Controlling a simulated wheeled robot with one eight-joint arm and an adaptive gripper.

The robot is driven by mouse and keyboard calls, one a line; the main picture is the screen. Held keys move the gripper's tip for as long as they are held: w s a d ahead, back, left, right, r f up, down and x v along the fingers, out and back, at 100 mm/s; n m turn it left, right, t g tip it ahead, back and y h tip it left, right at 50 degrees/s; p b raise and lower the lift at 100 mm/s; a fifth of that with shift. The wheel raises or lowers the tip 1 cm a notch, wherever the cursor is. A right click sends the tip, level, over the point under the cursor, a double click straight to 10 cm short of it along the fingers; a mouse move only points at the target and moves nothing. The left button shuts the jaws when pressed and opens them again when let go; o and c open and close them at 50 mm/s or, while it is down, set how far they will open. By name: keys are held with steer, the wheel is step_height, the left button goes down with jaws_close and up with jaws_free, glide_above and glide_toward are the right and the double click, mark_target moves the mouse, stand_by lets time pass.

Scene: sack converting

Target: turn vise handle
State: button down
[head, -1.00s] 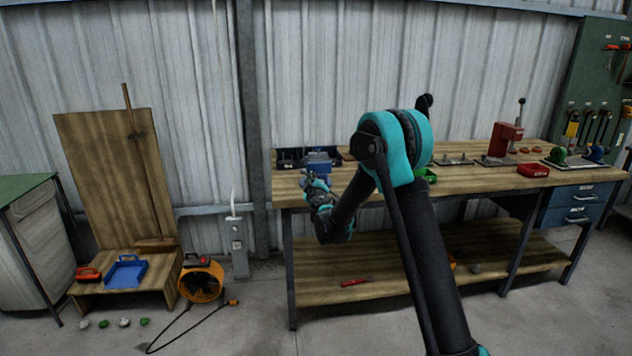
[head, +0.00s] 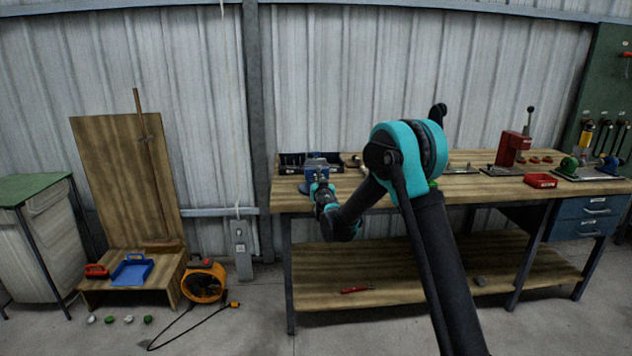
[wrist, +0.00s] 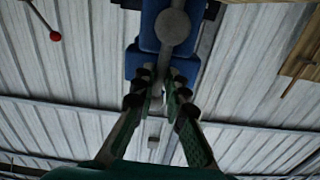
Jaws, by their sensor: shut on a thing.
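The blue vise (head: 315,168) stands at the left front edge of the workbench. It also shows in the wrist view (wrist: 145,62), with the round grey end of its screw (wrist: 173,27) facing me. My gripper (head: 321,183) is at the front of the vise. In the wrist view my gripper (wrist: 162,82) has its two green fingers closed in on the grey vise handle (wrist: 157,91), just under the screw end. The fingertips and part of the handle overlap in this view, so the exact contact is hidden.
A rod with a red ball (wrist: 55,36) shows in the wrist view. An orange fan (head: 204,283) stands on the floor at left.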

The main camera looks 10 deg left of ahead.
steer(key=shift+w+d+f+m, duration=0.15)
steer(key=shift+d+m, duration=0.3)
steer(key=shift+m, duration=0.55)
steer(key=shift+d+f+m, duration=0.2)
steer(key=shift+d+m, duration=0.25)
steer(key=shift+m, duration=0.55)
steer(key=shift+w+d+f+m, duration=0.15)
steer(key=shift+d+m, duration=0.3)
steer(key=shift+m, duration=0.55)
steer(key=c, duration=1.5)
jaws_free()
steer(key=shift+c, duration=0.2)
steer(key=v, duration=1.2)
